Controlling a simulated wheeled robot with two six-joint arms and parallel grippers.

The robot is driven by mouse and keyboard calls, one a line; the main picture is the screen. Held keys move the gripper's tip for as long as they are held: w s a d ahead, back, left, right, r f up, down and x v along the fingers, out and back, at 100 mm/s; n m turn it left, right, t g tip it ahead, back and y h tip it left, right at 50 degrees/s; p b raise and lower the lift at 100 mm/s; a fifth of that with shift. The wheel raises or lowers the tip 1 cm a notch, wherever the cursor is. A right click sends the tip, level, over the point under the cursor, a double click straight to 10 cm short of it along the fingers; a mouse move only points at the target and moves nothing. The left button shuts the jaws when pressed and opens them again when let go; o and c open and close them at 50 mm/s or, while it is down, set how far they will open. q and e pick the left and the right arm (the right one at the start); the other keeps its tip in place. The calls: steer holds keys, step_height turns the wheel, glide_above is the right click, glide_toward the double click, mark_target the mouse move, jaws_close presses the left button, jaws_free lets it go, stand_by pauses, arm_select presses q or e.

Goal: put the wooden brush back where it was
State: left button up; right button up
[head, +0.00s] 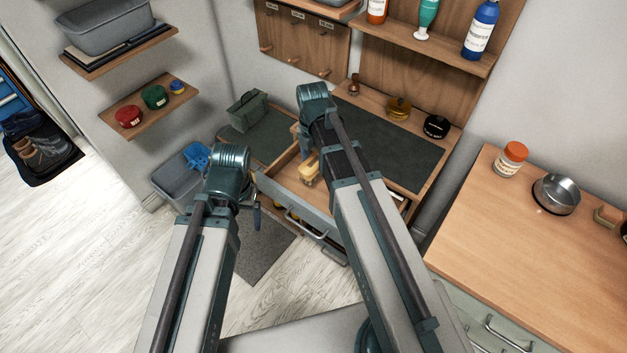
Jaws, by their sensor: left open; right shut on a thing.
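My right gripper (305,153) is over the open drawer (290,197) of the workbench, mostly hidden behind its own arm. It is shut on a tan and pale yellow thing (309,169) that looks like the wooden brush. The brush is partly covered, and I cannot tell whether it touches the drawer floor. My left gripper (256,212) is open and points down near the drawer's left front corner. Its fingertips are small and partly hidden by the wrist.
The bench top has a dark mat (395,148), a black tin (435,127) and an amber jar (398,107). A pegboard (300,40) hangs behind. A grey bin (178,180) stands left. A wooden counter (540,235) with an orange-lidded jar (511,159) is at right.

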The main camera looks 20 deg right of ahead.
mark_target(313, 161)
arm_select(q)
steer(key=shift+f+b, duration=0.85)
steer(key=shift+f, duration=0.6)
arm_select(e)
steer(key=shift+f, duration=1.5)
arm_select(q)
steer(key=shift+f, duration=0.15)
arm_select(e)
steer(key=shift+f, duration=0.1)
arm_select(q)
step_height(313, 161, down, 3)
steer(key=b, duration=0.3)
steer(key=shift+f+b, duration=0.2)
steer(key=shift+b, duration=0.2)
arm_select(e)
step_height(313, 161, down, 4)
steer(key=shift+r, duration=0.25)
steer(key=shift+f, duration=0.2)
arm_select(q)
steer(key=shift+f, duration=0.15)
arm_select(e)
steer(key=o, duration=1.2)
steer(key=shift+r, duration=0.1)
steer(key=shift+r, duration=0.15)
